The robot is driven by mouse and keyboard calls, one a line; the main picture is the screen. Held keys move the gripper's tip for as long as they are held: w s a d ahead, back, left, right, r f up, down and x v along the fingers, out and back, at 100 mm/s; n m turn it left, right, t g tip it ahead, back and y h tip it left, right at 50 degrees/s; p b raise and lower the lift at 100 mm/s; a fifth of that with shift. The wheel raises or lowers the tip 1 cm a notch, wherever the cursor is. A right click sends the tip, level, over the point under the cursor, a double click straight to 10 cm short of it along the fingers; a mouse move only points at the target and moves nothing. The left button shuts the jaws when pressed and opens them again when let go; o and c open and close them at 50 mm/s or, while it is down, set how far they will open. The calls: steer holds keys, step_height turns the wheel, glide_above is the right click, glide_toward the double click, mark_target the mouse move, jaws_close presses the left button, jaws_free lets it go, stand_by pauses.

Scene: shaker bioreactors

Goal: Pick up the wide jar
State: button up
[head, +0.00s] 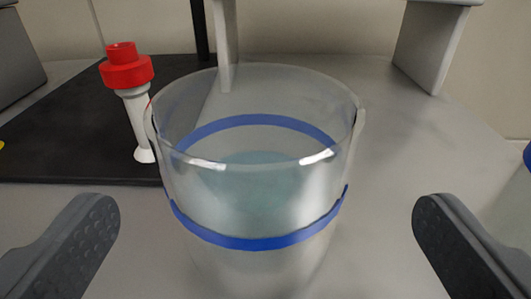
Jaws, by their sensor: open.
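The wide jar (262,190) is a clear, open-topped vessel with a blue band around it and a pale bluish tint inside. It stands upright on the grey bench in the middle of the head view. My gripper (265,225) is open, with one dark, textured finger at the left and one at the right. The jar shows between the fingers, with a visible gap on each side. The jar's lower end runs out toward the bottom of the picture.
A red-capped white tube-like object (128,80) stands behind the jar at the left, by a black mat (60,130). A grey upright (223,45) rises behind the jar. A grey support (430,45) is at the back right. The bench (400,150) right of the jar is clear.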

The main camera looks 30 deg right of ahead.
mark_target(259, 134)
steer(key=shift+f+b+x, duration=0.1)
steer(key=shift+b+x, duration=0.35)
steer(key=shift+x, duration=1.15)
steer(key=shift+f+b+x, duration=0.15)
steer(key=shift+b+x, duration=0.25)
steer(key=shift+x, duration=1.2)
steer(key=shift+w+a, duration=0.1)
steer(key=shift+a, duration=0.1)
steer(key=c, duration=1.2)
